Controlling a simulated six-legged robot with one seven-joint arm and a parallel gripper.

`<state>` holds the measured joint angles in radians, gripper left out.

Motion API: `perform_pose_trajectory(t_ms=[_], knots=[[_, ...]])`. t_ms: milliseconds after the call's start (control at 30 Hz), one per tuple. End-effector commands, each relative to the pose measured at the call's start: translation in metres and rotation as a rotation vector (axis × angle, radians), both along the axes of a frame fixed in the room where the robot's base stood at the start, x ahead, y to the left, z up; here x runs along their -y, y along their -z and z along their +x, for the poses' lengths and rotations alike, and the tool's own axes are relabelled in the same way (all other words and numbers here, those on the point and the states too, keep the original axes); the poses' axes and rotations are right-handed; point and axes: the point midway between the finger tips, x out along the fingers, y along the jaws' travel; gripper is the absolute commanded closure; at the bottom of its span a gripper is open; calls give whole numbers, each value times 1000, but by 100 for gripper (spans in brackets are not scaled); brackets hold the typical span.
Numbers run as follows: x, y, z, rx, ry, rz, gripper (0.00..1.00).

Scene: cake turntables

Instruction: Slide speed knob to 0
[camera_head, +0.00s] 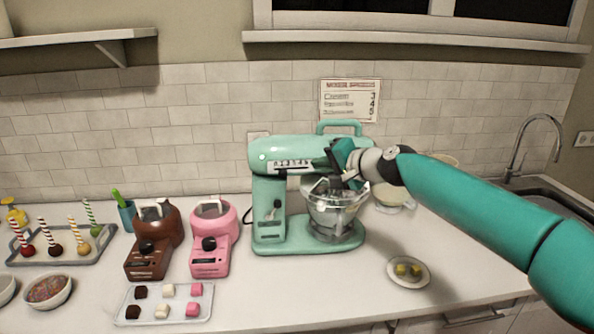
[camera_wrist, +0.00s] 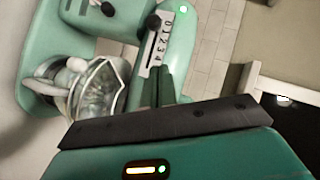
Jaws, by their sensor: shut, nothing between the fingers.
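A mint-green stand mixer (camera_head: 268,158) stands on the counter, with a numbered speed scale on the side of its head. In the wrist view the scale plate (camera_wrist: 161,45) shows its numbers running down from 0. The dark speed knob (camera_wrist: 153,21) sits at the upper end of its slot, beside the 0. My gripper (camera_wrist: 166,72) is shut and empty, its fingertips near the high-number end of the scale, apart from the knob. In the head view my gripper (camera_head: 335,160) is beside the mixer head and hides part of it; contact with the mixer is unclear.
A glass bowl (camera_head: 338,212) sits under the mixer head. Brown (camera_head: 155,240) and pink (camera_head: 212,235) machines stand to the left, with a tray of cubes (camera_head: 180,318) in front. A small plate (camera_head: 408,282) lies at right. A sink (camera_head: 555,190) is at far right.

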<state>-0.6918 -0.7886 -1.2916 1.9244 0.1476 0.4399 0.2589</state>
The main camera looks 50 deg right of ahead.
Motion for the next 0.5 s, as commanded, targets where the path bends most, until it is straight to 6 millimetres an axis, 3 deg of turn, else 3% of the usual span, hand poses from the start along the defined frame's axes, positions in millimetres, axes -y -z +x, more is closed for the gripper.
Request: perform_pose_trajectory(t_ms=[200, 500], knots=[[0, 11, 35, -1, -4, -2, 100], [-22, 27, 58, -1, 1, -2, 100]])
